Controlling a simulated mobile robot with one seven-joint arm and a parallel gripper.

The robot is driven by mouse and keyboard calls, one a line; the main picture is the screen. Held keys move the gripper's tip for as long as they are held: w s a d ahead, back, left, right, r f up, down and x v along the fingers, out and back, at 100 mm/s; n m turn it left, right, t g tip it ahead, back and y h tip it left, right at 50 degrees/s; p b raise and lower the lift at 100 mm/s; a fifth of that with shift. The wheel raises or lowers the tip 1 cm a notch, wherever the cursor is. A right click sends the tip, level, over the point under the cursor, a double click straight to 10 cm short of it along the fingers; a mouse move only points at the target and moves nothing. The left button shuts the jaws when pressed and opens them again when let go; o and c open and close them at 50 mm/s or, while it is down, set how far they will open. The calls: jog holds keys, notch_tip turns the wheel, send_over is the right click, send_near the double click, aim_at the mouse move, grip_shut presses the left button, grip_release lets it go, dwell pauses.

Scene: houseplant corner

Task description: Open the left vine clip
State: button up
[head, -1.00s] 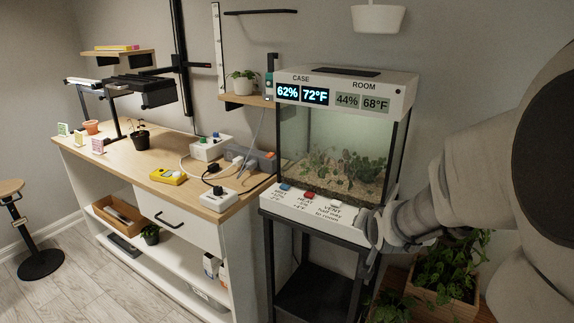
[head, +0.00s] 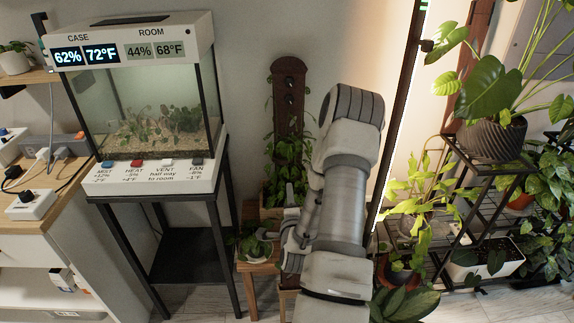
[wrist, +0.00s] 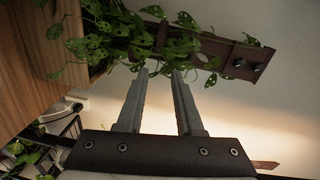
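A dark brown upright board (head: 288,72) stands against the wall with a leafy vine (head: 290,150) over its lower part. It also shows in the wrist view (wrist: 222,48), lying sideways, with the vine (wrist: 175,45) across it. Small dark fittings (wrist: 258,67) sit near its bare end; I cannot tell whether they are vine clips, and cannot make out the left clip. My gripper (wrist: 160,78) is open and empty, its fingertips in front of the vine leaves. In the head view my gripper (head: 292,205) is low by the plant, partly hidden by my arm.
A glass case (head: 150,100) on a black stand is at left. A wooden planter (head: 272,205) and small wooden stand (head: 258,270) are beside my gripper. A black plant rack (head: 480,200) with several plants is at right. Bare wall lies above the case-to-board gap.

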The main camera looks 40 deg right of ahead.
jog(key=b+x, duration=0.2)
jog(key=x, duration=1.5)
jog(key=shift+d, duration=0.15)
jog(key=shift+r, duration=0.1)
grip_shut()
dwell(0.7)
